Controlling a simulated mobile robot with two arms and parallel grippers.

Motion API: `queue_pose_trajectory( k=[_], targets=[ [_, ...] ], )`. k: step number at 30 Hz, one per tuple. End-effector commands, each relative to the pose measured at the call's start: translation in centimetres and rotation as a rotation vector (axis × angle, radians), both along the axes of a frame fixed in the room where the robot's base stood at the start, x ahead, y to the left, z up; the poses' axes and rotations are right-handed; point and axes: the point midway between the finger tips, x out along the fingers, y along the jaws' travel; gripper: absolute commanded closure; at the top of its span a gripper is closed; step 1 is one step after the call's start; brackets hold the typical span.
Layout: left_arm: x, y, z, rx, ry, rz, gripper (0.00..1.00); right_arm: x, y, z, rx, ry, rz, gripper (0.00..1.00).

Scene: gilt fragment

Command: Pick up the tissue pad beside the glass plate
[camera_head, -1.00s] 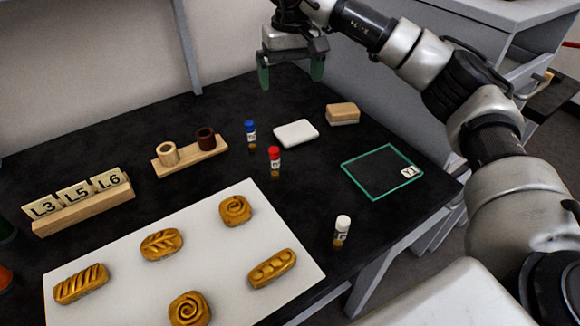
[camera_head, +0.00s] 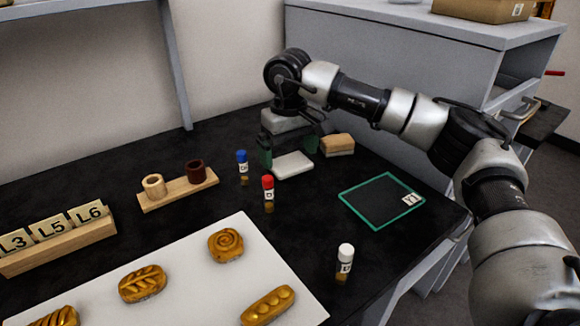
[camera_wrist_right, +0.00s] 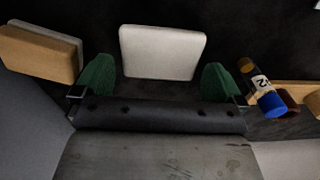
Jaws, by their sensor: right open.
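The tissue pad (camera_head: 293,164) is a flat white rounded rectangle lying on the black table, to the left of the glass plate (camera_head: 347,206). The plate is a dark square with a green edge and a small white label. My right gripper (camera_head: 288,151) is open and empty, low over the back of the pad. In the right wrist view, the pad (camera_wrist_right: 162,50) shows ahead of and between the green fingertips of the right gripper (camera_wrist_right: 157,80), with a gap on each side. I cannot tell how high the fingertips are. My left gripper is not in view.
A wooden block (camera_head: 337,144) stands close right of the pad. A blue-capped vial (camera_head: 243,167) and a red-capped vial (camera_head: 268,193) stand to its left and front. A white-capped vial (camera_head: 344,262) is nearer. A wooden holder (camera_head: 178,190) stands further left.

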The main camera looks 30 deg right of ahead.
Motion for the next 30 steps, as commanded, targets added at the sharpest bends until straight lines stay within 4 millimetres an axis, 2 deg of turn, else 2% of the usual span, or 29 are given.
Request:
queue_pose_trajectory(
  k=[1, 4, 11, 18, 30],
  targets=[
    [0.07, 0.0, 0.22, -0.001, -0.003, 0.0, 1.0, -0.02, -0.01, -0.81, -0.001, 0.002, 0.0, 0.0],
    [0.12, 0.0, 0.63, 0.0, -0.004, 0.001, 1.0, 0.0, 0.0, -1.56, -0.001, -0.001, -0.001, 0.0],
    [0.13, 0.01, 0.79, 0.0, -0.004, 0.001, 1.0, 0.0, 0.01, -1.7, -0.001, -0.001, -0.001, 0.0],
    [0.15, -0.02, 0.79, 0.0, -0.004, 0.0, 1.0, 0.0, 0.01, -1.68, -0.001, -0.001, -0.001, 0.33],
    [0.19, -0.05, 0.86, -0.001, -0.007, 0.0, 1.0, 0.03, 0.03, -1.25, 0.0, -0.002, 0.0, 0.33]
  ],
)
